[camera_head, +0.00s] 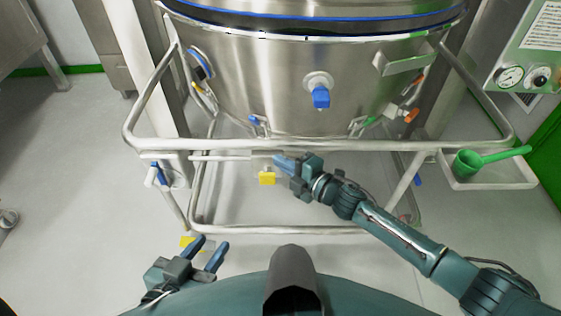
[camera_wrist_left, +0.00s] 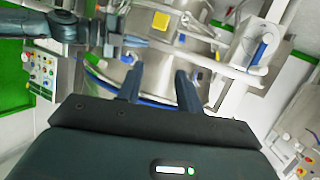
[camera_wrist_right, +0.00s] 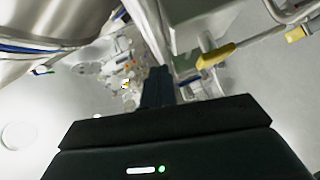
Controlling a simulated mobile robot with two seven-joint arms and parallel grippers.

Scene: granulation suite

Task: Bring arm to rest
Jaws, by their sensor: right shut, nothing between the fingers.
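My right arm reaches in from the lower right in the head view. Whether the fingers touch the plate I cannot tell. In the right wrist view its dark fingers (camera_wrist_right: 158,84) are together. My left gripper (camera_head: 211,246) is low at the left, close to my body, with its fingers apart and nothing between them. The gap also shows in the left wrist view (camera_wrist_left: 158,82).
A steel vessel (camera_head: 290,85) with a blue-capped port stands ahead inside a tubular frame (camera_head: 330,146). A side tray (camera_head: 490,182) at the right holds a green scoop (camera_head: 485,160). A control panel (camera_head: 530,60) is at upper right.

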